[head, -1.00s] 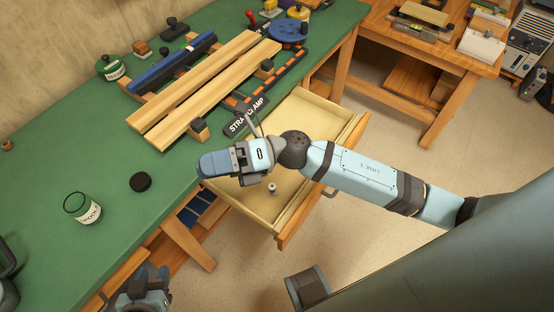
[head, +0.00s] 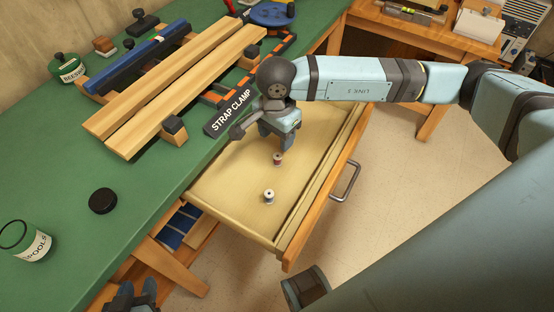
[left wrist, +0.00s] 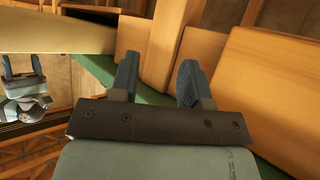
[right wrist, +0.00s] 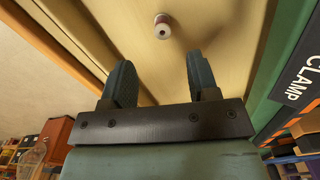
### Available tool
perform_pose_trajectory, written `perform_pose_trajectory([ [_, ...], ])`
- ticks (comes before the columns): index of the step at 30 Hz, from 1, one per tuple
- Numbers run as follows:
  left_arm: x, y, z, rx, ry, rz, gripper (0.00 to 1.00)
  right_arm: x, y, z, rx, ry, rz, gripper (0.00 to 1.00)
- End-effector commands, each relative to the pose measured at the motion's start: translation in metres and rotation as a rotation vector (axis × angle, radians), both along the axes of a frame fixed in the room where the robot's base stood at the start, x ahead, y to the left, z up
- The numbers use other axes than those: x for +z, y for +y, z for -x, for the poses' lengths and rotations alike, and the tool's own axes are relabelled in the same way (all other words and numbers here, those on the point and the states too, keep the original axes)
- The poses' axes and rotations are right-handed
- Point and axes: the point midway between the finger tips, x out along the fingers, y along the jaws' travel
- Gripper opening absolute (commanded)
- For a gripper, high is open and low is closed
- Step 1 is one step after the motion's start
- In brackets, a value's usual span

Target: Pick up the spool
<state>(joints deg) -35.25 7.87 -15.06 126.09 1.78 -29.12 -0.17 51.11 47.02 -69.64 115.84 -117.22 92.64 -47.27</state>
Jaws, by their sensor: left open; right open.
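My right gripper (head: 276,147) is open and empty above the drawer.
The green bench (head: 60,190) carries a spools jar (head: 27,245), a black lid (head: 102,201), clamped wooden boards (head: 180,85) and a strap clamp label (head: 230,112). The drawer's walls and handle (head: 346,182) bound the space around the spools. The floor at right is clear.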

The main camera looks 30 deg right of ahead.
Motion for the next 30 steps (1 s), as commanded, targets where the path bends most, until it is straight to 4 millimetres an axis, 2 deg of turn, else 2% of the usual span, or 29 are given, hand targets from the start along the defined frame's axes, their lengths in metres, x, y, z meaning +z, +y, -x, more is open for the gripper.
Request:
perform_pose_trajectory([
  [1,-0.002,0.0,0.0,0.0,-0.001,0.002,0.43,-0.013,0.0,0.0,-0.001,0.003,0.0,0.54],
  [4,-0.003,0.0,0.0,0.0,-0.003,0.004,0.43,-0.029,0.0,0.0,-0.002,0.003,-0.001,0.54],
  [14,-0.001,0.0,-0.001,-0.001,-0.011,0.008,0.43,-0.052,-0.001,-0.001,-0.001,0.002,-0.002,0.54],
  [22,0.0,-0.001,-0.002,-0.001,-0.022,0.017,0.43,-0.09,-0.004,-0.003,-0.002,0.003,-0.004,0.54],
  [30,0.001,-0.002,-0.002,-0.003,-0.023,0.019,0.43,-0.094,-0.004,-0.003,-0.001,0.0,-0.004,0.54],
])
